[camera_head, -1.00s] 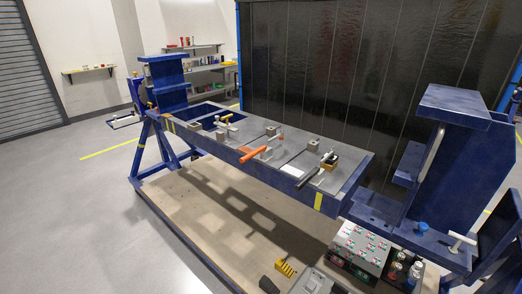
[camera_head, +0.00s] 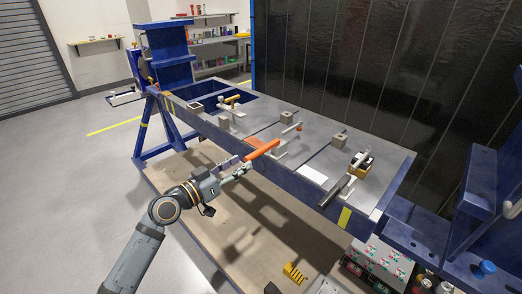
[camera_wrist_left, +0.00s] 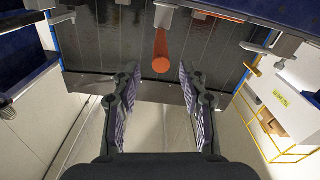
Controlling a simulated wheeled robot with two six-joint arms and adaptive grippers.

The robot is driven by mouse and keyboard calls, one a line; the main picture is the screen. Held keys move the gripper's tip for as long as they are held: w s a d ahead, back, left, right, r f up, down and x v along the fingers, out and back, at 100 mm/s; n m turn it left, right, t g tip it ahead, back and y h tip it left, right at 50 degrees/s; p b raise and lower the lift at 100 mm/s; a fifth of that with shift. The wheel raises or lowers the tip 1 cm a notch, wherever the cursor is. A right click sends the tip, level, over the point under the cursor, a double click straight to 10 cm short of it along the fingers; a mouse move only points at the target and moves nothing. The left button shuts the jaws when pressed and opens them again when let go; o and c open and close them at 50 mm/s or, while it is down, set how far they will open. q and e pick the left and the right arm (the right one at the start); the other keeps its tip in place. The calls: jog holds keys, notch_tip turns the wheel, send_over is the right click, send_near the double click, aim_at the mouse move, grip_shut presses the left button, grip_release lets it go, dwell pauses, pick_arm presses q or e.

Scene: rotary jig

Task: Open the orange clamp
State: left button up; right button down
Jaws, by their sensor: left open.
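The orange clamp (camera_head: 262,149) is mounted on the grey top of the jig table (camera_head: 318,148), near its front edge. Its orange handle points towards the left front, and its metal arm reaches back to a small red-orange tip (camera_head: 298,127). My left gripper (camera_head: 237,166) is just in front of the handle's end, its fingers spread. In the left wrist view the orange handle (camera_wrist_left: 161,48) shows end-on, ahead of and between the open fingers (camera_wrist_left: 157,80), with nothing held. The right gripper is not in view.
A black-handled clamp (camera_head: 340,188) and a yellow-handled clamp (camera_head: 231,99) stand on the same table. Grey blocks (camera_head: 287,117) stand nearby. A control box (camera_head: 380,262) is at the lower right. The floor at left is clear.

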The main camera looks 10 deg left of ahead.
aim_at(265, 149)
pick_arm(q)
jog(key=p+x, duration=0.2)
jog(key=x, duration=0.6)
jog(key=shift+w+r, duration=0.1)
jog(key=shift+w+d, duration=0.25)
jog(key=shift+w, duration=0.05)
jog(key=shift+w+d, duration=0.1)
jog(key=shift+w, duration=0.1)
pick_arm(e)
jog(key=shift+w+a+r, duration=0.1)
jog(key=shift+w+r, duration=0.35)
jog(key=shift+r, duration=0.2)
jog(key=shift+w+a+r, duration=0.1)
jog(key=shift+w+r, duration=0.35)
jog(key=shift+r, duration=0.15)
pick_arm(q)
grip_shut()
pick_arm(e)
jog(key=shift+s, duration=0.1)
